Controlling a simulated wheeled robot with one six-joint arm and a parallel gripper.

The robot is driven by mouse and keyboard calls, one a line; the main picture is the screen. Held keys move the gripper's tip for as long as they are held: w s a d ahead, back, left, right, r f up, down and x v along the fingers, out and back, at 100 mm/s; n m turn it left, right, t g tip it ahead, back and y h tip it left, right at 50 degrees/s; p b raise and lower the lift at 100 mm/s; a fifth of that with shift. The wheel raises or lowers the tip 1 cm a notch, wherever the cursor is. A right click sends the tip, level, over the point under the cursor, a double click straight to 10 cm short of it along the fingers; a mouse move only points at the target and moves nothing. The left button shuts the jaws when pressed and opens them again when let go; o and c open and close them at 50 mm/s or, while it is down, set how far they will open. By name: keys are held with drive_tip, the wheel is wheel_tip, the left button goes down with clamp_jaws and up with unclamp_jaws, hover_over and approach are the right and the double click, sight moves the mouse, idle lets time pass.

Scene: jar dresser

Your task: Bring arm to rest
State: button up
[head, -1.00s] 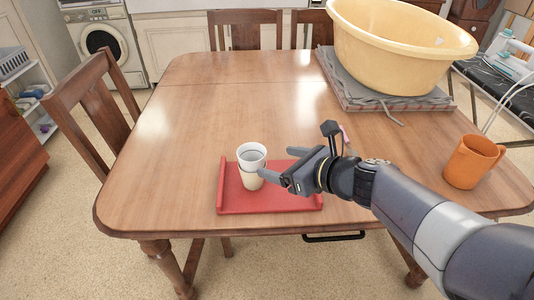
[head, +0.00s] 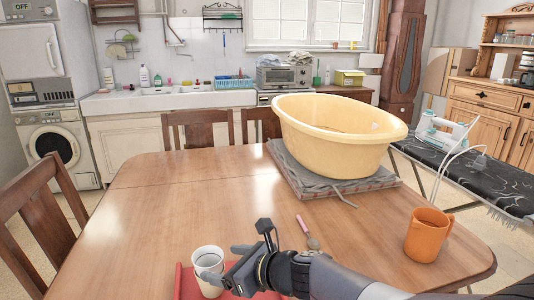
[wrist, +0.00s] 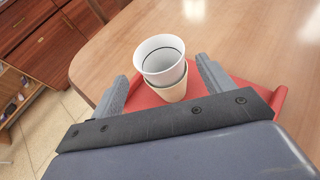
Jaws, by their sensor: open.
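My gripper (head: 226,263) is open at the front of the wooden table. A white cup (head: 207,262) with a cream lower part stands upright on a red tray (head: 186,284). In the wrist view, the cup (wrist: 162,62) is just beyond and between the spread fingers of my gripper (wrist: 161,72); it looks like a white cup set in a cream one. I cannot tell whether either finger touches it. The red tray (wrist: 222,112) also shows there, under the cup. The lower part of the tray is cut off in the head view.
A large yellow basin (head: 335,130) sits on folded grey cloth (head: 300,176) at the table's back right. An orange mug (head: 427,235) stands at the right edge. A spoon-like utensil (head: 308,233) lies near my arm. The table's left half (head: 170,200) is clear.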

sight(201, 263)
drive_tip(key=b+x, duration=0.1)
drive_tip(key=x, duration=0.5)
drive_tip(key=shift+w+a+f, duration=0.15)
drive_tip(key=shift+a+f, duration=0.1)
drive_tip(key=shift+f, duration=0.1)
drive_tip(key=shift+d+f+b, duration=0.15)
drive_tip(key=shift+f+b, duration=0.3)
drive_tip(key=shift+b, duration=0.35)
drive_tip(key=shift+r+p, duration=0.35)
drive_tip(key=shift+p, duration=0.05)
